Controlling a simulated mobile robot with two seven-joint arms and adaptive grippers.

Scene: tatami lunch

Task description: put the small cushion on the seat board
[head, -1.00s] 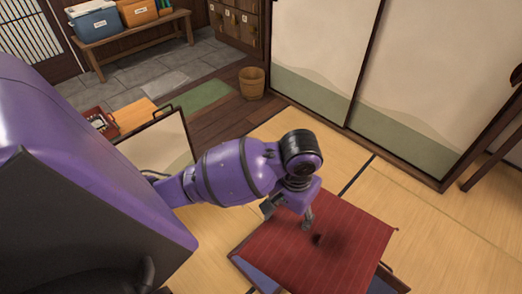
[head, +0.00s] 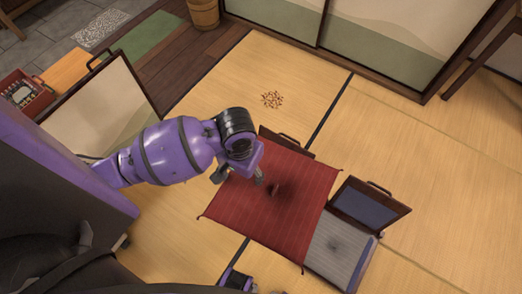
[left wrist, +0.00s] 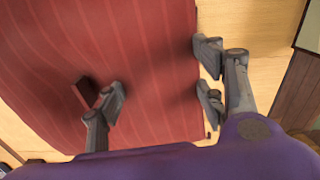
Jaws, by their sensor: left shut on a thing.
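The red cushion (head: 295,190), square with a dark central tuft and small corner tassels, lies flat beneath my left gripper (head: 238,177). My left gripper is shut on it near its left side in the head view. The left wrist view shows the cushion (left wrist: 150,55) filling much of the picture, with finger pads at its surface and edge. A dark wooden backrest (head: 285,140) shows behind the cushion; any seat below it is hidden. Another seat with a grey pad (head: 338,246) and an upright blue-panelled backrest (head: 372,203) stands at the lower right.
A pale framed screen (head: 100,108) stands left of my left arm. A red tray (head: 22,97) sits at the far left. A wooden bucket (head: 204,14) stands at the back. The tatami (head: 440,180) is clear on the right. Sliding doors (head: 390,45) close the back.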

